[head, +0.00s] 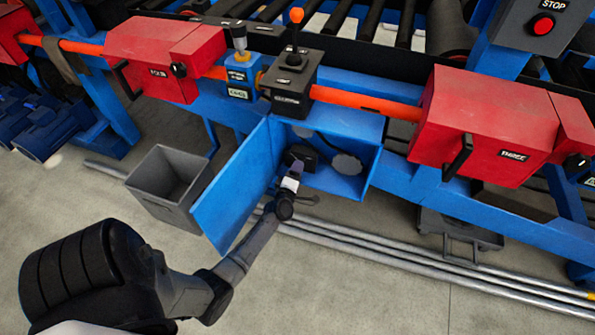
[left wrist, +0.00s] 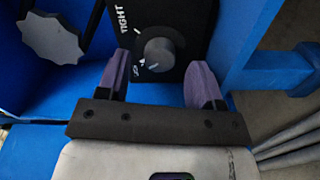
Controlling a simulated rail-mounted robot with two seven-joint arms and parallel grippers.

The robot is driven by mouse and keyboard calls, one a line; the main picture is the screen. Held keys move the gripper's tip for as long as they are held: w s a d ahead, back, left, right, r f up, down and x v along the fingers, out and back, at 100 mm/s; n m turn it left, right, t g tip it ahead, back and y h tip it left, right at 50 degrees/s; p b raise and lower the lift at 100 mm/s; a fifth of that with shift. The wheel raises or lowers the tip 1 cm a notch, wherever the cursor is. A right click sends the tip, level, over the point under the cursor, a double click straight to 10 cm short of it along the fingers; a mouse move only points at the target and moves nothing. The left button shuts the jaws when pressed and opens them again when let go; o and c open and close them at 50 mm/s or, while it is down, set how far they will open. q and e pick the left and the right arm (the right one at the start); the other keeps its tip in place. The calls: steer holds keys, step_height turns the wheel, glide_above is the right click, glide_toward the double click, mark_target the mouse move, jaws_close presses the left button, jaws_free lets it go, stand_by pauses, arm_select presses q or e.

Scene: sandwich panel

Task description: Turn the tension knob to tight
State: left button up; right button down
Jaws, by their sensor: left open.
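The tension knob (left wrist: 158,54) is a small grey round knob on a black plate (left wrist: 182,22) in the left wrist view. The word TIGHT stands on the plate above and left of the knob; a white mark and smaller lettering sit at its lower left. My left gripper (left wrist: 160,66) is open, with one purple finger on each side of the knob and a gap visible on both sides. In the head view my left gripper (head: 292,171) reaches into the open blue box (head: 374,155) and hides the knob. My right gripper is not in view.
A grey lobed handwheel (head: 347,163) is in the same box; it also shows in the left wrist view (left wrist: 52,36). The box's blue door (head: 232,190) stands open at the left. A grey bin (head: 168,182) and long metal pipes (head: 400,258) are on the floor nearby.

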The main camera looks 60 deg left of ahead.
arm_select(q)
steer(key=shift+x, duration=1)
steer(key=c, duration=0.9)
steer(key=shift+c, duration=0.2)
